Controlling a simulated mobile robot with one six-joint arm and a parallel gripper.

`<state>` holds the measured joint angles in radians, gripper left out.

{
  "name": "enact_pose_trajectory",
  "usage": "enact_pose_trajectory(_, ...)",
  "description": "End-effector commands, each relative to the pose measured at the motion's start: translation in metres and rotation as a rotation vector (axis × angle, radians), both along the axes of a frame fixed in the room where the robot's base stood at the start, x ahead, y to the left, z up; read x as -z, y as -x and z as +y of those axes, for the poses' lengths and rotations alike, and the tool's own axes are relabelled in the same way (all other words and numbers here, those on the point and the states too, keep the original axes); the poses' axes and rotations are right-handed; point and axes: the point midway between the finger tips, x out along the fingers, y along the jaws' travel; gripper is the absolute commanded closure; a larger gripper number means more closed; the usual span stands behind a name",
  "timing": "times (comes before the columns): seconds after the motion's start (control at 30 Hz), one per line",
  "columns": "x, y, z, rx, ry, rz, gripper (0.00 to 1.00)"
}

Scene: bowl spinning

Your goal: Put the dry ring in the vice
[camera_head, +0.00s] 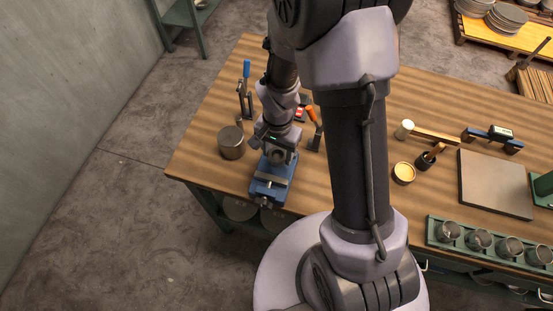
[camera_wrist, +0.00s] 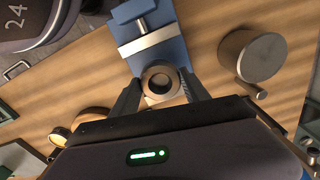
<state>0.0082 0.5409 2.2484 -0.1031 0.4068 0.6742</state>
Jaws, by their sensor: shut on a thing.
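In the head view my gripper (camera_head: 278,154) is over the back end of the vice (camera_head: 268,190), near the bench's left front edge. The ring overlaps the near end of the vice in the wrist view. I cannot tell whether it touches the vice or hangs above it.
A grey metal cylinder (camera_head: 231,143) stands close left of the vice. A blue-handled clamp (camera_head: 246,88) and an orange-handled one (camera_head: 315,125) stand behind it. A mallet (camera_head: 430,135), a grey plate (camera_head: 492,184) and a green rack (camera_head: 482,252) of cups lie right.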

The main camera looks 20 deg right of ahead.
Motion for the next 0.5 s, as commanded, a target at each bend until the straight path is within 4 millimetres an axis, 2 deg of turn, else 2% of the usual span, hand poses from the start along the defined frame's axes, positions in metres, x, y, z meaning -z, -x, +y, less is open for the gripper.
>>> enact_pose_trajectory(0.07,0.004,-0.004,0.003,0.0,0.0,0.0,1.0)
enact_pose_trajectory(0.27,0.038,-0.003,0.003,0.001,0.001,0.002,1.0)
enact_pose_trajectory(0.5,0.037,-0.004,0.002,0.001,0.0,0.0,1.0)
